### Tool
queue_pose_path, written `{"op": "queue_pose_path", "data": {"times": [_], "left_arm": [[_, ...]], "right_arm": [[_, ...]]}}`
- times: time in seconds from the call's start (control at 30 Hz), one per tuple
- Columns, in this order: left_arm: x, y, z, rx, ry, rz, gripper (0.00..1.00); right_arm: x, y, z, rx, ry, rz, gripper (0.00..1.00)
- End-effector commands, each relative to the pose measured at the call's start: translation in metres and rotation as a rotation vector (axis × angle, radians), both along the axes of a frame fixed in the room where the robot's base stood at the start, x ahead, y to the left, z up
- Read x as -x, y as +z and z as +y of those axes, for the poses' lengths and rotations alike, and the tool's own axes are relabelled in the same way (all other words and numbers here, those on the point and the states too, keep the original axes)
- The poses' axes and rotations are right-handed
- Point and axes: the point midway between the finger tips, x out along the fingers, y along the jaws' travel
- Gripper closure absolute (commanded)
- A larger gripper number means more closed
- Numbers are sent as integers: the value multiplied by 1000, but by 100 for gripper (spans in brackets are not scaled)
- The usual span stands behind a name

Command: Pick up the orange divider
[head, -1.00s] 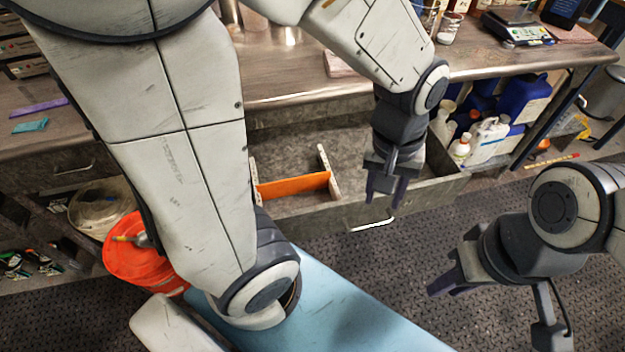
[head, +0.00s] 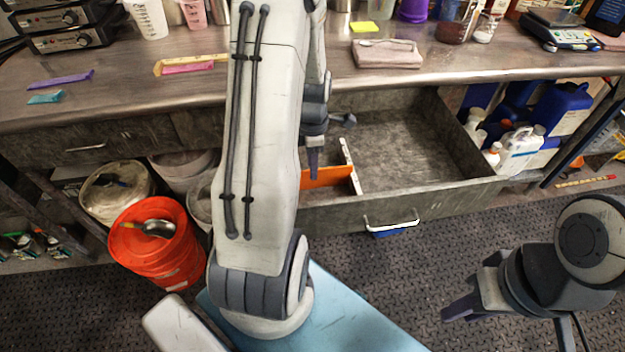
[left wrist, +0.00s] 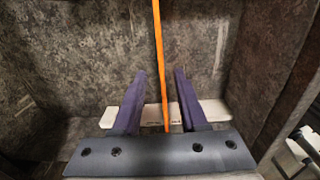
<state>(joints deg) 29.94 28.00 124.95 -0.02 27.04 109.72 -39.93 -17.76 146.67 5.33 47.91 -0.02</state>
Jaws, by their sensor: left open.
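The orange divider (head: 328,178) stands on edge in the open drawer (head: 410,135), with its right end at a pale slotted strip (head: 348,165). My arm hides its left part. My left gripper (head: 313,160) is over the drawer, beside the divider in the head view. In the left wrist view the gripper (left wrist: 158,103) is open, and the divider (left wrist: 160,60) shows as a thin upright line between the two purple fingers, with a gap on each side. Contact is not visible. My right gripper (head: 462,308) is over the floor, far from the drawer.
The steel bench top (head: 200,75) overhangs the drawer's back. The drawer's right part is empty. An orange bucket (head: 155,245) and a lidded pale bucket (head: 117,192) stand at left; white and blue jugs (head: 520,148) are at right. A folded cloth (head: 387,53) lies on the bench.

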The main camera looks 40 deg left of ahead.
Motion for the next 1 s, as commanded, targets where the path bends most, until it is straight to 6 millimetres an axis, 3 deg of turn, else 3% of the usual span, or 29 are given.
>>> {"op": "queue_pose_path", "data": {"times": [0.4, 0.67, 0.7, 0.8, 1.0], "left_arm": [[2, -51, -2, 1, -2, 2, 57], [2, -54, -2, 0, -2, 0, 57], [2, -54, -2, 0, -2, 0, 61], [2, -54, -2, 0, -2, 0, 100], [2, -53, -2, 0, -2, 0, 100]], "right_arm": [[0, -8, 0, 0, 0, 0, 73], [0, -8, 0, 0, 0, 0, 73], [0, -8, 0, 0, 0, 0, 73], [0, -8, 0, 0, 0, 0, 73], [0, -8, 0, 0, 0, 0, 73]]}}
